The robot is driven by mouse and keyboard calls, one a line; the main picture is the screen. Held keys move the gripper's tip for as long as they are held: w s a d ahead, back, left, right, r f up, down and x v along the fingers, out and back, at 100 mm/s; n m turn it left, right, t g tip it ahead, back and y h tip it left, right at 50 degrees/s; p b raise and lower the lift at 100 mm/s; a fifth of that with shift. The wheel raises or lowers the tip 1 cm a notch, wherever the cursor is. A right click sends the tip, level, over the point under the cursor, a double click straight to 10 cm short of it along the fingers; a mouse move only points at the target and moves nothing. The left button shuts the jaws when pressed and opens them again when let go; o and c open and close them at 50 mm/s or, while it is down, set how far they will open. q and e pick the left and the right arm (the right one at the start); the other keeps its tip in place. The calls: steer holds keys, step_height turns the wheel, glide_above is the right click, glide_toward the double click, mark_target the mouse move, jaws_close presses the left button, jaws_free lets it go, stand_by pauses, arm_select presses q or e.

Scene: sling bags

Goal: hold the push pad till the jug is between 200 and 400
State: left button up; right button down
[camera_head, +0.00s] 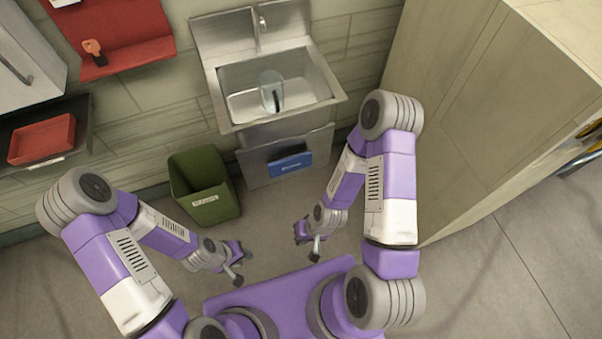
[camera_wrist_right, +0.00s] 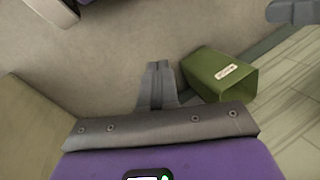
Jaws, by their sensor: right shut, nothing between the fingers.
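A clear jug (camera_head: 271,91) with a dark handle stands in the basin of the steel sink (camera_head: 236,118), under the tap (camera_head: 261,28). A blue push pad (camera_head: 290,164) with small white lettering is on the front panel below the basin. My right gripper (camera_head: 301,236) is low in front of the sink, apart from the pad; in the right wrist view its fingers (camera_wrist_right: 157,72) are together and empty. My left gripper (camera_head: 244,253) is low in front of the green bin, too small to tell its opening. The jug's fill level and any reading cannot be made out.
A green bin (camera_head: 204,186) stands left of the sink; it also shows in the right wrist view (camera_wrist_right: 221,74). A tall beige cabinet (camera_head: 480,100) rises at the right. A red tray (camera_head: 42,139) lies on a dark shelf at the left. Floor between grippers and sink is clear.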

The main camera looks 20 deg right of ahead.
steer(key=w+f+m+t+y+b, duration=0.1)
steer(key=w+f+m+t+b, duration=0.1)
steer(key=w+f+m+t, duration=0.55)
steer(key=w+d+m+t+h+b, duration=0.1)
steer(key=w+d+m+t+h, duration=0.3)
steer(key=w+d+m+t, duration=0.2)
steer(key=shift+w+r+m+h, duration=0.35)
steer(key=shift+w+m, duration=0.25)
steer(key=shift+m, duration=0.15)
steer(key=shift+w+d+t, duration=0.1)
steer(key=shift+t, duration=0.15)
steer(key=b, duration=0.4)
glide_toward(291, 167)
steer(key=x, duration=0.5)
steer(key=shift+w+f, duration=0.15)
steer(key=shift+f, duration=0.3)
steer(key=shift+w, duration=0.6)
